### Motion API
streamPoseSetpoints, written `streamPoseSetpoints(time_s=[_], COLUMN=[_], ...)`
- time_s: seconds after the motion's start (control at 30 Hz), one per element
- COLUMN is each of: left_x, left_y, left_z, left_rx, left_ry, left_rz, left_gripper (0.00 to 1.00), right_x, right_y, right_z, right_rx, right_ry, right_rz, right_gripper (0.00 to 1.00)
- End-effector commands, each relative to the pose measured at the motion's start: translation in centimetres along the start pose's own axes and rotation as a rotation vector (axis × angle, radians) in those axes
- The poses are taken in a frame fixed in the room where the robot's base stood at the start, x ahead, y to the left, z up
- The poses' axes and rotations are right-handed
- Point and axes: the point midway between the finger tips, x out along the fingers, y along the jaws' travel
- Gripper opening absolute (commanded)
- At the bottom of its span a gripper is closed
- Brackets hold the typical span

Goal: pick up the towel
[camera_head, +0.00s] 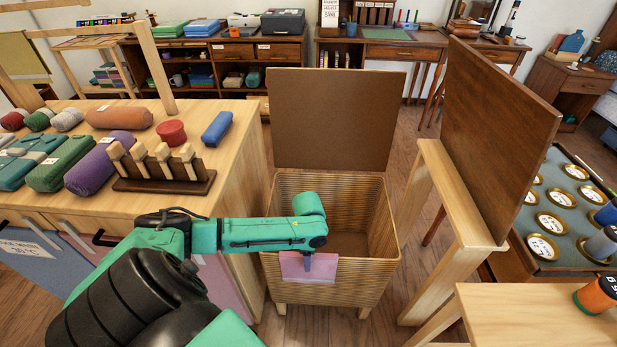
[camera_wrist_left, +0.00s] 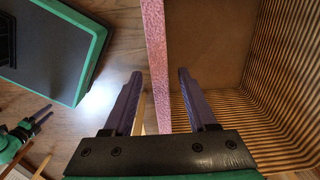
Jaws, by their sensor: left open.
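The pink towel (camera_head: 292,268) hangs folded over the front rim of a ribbed, woven-looking hamper (camera_head: 330,293). In the left wrist view, the towel (camera_wrist_left: 156,60) shows as a narrow pink strip, seen from above. My left gripper (camera_head: 307,262) points down at the rim. In its wrist view, the open fingers (camera_wrist_left: 160,74) stand on either side of the towel strip, with a gap on each side. What looks like my right gripper (camera_wrist_left: 40,119) is small at the left edge of the wrist view; its opening is unclear.
The hamper's brown lid (camera_head: 335,115) stands open behind it. A wooden counter (camera_head: 235,165) with rolled cloths and a peg rack is on the left. A wooden stand with a tilted panel (camera_head: 495,140) is close on the right. Bare floor shows around the hamper.

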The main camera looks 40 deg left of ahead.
Motion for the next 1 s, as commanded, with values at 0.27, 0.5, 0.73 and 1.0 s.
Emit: streamPoseSetpoints(time_s=[0.27, 0.5, 0.73, 1.0], left_x=[1.43, 1.41, 1.41, 1.4], left_y=[-0.02, -0.02, -0.02, -0.03], left_z=[-0.11, -0.1, -0.1, -0.1], left_rx=[0.001, 0.001, 0.001, 0.001], left_ry=[0.002, 0.001, 0.001, 0.001], left_rz=[-0.002, -0.002, -0.002, -0.002], left_gripper=[0.57, 0.0, 0.0, 0.0], right_x=[0.4, 0.36, 0.34, 0.34], right_y=[0.16, 0.58, 0.73, 0.76], right_z=[0.01, 0.06, 0.05, 0.03], right_rx=[-0.002, -0.004, -0.004, -0.002], right_ry=[0.001, 0.0, 0.0, 0.001], right_rz=[0.002, 0.008, 0.01, 0.01], right_gripper=[0.5, 0.5, 0.5, 0.5])
